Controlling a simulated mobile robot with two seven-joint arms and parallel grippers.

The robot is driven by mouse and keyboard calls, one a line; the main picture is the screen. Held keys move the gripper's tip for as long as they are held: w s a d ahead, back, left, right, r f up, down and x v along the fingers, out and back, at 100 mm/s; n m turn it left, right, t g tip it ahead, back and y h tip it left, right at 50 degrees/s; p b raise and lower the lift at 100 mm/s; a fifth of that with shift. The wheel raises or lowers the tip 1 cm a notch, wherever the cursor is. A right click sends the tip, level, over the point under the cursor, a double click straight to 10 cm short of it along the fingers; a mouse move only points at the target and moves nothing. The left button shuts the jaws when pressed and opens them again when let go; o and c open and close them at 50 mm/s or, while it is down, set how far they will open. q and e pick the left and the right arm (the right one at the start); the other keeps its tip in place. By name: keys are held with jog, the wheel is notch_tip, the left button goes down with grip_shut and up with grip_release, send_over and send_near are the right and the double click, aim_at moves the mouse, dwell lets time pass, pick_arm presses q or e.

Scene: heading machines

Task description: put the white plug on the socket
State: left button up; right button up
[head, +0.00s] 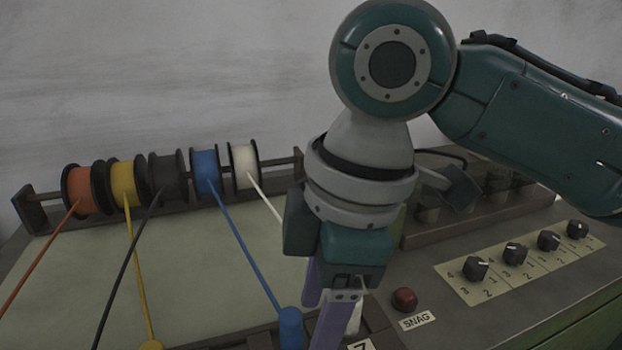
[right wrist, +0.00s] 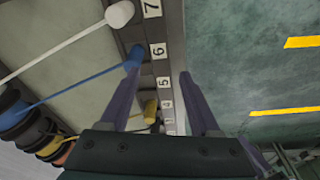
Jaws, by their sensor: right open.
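The white plug (right wrist: 119,14) sits beside the number 7 label in the right wrist view, at the end of a white cord. In the head view the white plug (head: 355,318) is mostly hidden behind a purple finger of my right gripper (head: 322,322). In the right wrist view my right gripper (right wrist: 160,76) is open, with nothing between its fingers. Its left finger is close to the blue plug (right wrist: 135,57) by label 6; I cannot tell whether they touch. I cannot make out which socket is meant. My left gripper is not in view.
The white spool (head: 243,165) stands at the right end of a rack of several coloured spools. The yellow plug (head: 151,345) is at the bottom edge. A red SNAG button (head: 404,299) and several black knobs (head: 515,253) are to the right of the gripper.

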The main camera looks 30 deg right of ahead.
jog(key=s+a+f+m+t+y, duration=0.1)
jog(key=s+a+f+m, duration=0.15)
jog(key=s+a, duration=0.2)
jog(key=s+d+f+m+t+h, duration=0.1)
jog(key=s+d+m+h, duration=0.1)
jog(key=s+d+m, duration=0.6)
jog(key=shift+d+f, duration=0.15)
jog(key=shift+d, duration=0.15)
